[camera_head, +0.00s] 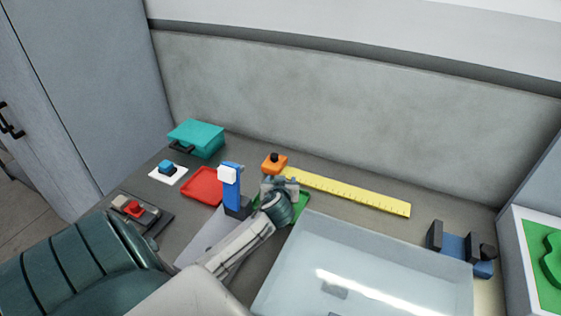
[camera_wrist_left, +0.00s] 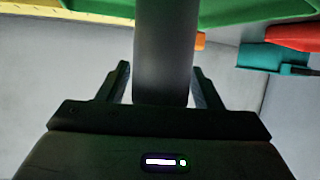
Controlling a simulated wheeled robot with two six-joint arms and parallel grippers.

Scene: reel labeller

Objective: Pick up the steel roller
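The steel roller (camera_wrist_left: 165,50) is a smooth dark grey cylinder in the left wrist view. It runs from the top edge down between the fingers of my left gripper (camera_wrist_left: 160,75). One finger stands on each side of it, very close. I cannot tell whether both fingers press on it. In the head view my left gripper (camera_head: 279,187) is over the green tray (camera_head: 303,202), and I cannot make out the roller there. The green tray also shows behind the roller in the left wrist view (camera_wrist_left: 90,10). My right gripper is not in view.
Beside my left gripper stand a blue post (camera_head: 231,192) with a white head and an orange block (camera_head: 275,163) with a black knob. A yellow ruler (camera_head: 350,192), red tray (camera_head: 203,185), teal box (camera_head: 197,138) and large clear-topped case (camera_head: 370,270) are around it.

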